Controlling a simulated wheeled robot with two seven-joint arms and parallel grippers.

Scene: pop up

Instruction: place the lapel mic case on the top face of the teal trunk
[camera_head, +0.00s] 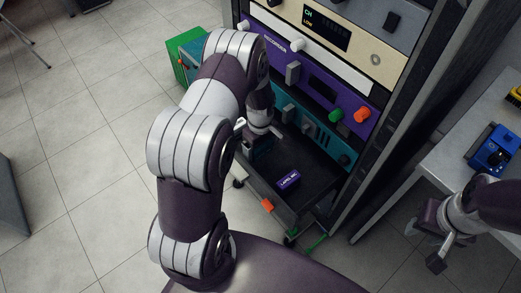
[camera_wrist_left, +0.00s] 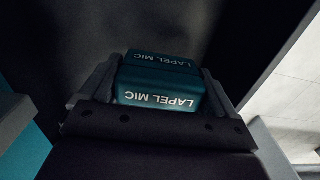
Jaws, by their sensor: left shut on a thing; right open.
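The lapel mic case (camera_wrist_left: 160,92) is a small dark teal box with white "LAPEL MIC" lettering on two faces, seen in the left wrist view. My left gripper (camera_wrist_left: 157,80) is shut on it, with one finger at each side. In the head view the dark case (camera_head: 260,146) is partly hidden by my left arm, over the rack's open lower drawer. My right gripper (camera_head: 440,247) is open and empty near the side table.
A purple labelled case (camera_head: 289,179) lies in the dark drawer (camera_head: 306,201). The rack (camera_head: 318,85) holds several panels with protruding knobs and handles. A blue device (camera_head: 492,150) sits on the white table (camera_head: 440,152). The floor at left is open.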

